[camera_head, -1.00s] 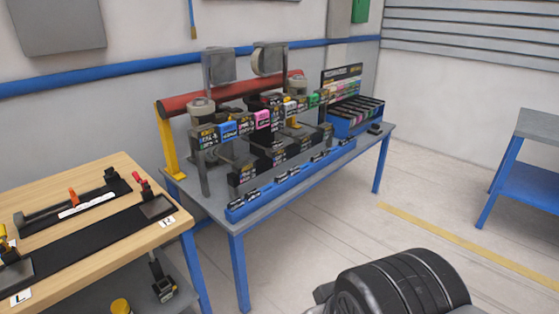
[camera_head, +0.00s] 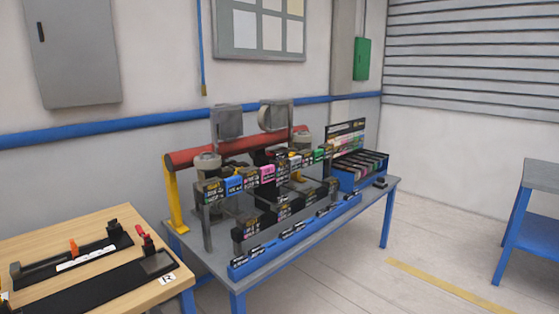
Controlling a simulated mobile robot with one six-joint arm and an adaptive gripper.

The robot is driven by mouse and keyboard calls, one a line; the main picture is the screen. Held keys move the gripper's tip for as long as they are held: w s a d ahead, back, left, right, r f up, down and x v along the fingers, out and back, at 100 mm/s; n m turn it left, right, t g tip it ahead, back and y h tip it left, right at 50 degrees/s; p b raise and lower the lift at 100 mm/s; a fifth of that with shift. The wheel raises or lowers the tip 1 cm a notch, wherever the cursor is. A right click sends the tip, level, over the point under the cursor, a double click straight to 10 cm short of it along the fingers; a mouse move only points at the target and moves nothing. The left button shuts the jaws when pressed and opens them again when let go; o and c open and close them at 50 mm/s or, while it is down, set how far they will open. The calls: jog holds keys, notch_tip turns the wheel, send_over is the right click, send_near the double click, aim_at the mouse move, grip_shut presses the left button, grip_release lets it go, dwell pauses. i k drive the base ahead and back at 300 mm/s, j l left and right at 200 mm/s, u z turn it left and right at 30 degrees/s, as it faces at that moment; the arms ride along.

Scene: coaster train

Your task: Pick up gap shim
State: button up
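I cannot pick out the gap shim for certain; the parts are too small to tell apart. A blue tray (camera_head: 347,183) at the right back of the grey table holds a row of thin pieces in several colours. A grey rig with labelled blocks stands on the same table, including a blue block (camera_head: 234,184) and a pink block (camera_head: 267,174). A long blue rail (camera_head: 300,240) with small dark pieces runs along the table's front edge. My gripper is not in view.
The grey table (camera_head: 213,262) has blue legs. A wooden bench (camera_head: 60,231) with black fixtures stands at the left. A blue-framed table (camera_head: 530,220) stands at the right. The floor between them is clear, with a yellow line (camera_head: 440,282).

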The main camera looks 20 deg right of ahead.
aim_at(282, 198)
jog(key=i+l+u, duration=0.1)
jog(key=i+l, duration=0.5)
jog(key=i, duration=0.35)
jog(key=i+l+u, duration=0.15)
jog(key=i+l, duration=0.55)
jog(key=i, duration=0.25)
jog(key=i+l+u, duration=0.1)
jog(key=i+l, duration=0.65)
jog(key=i, duration=0.15)
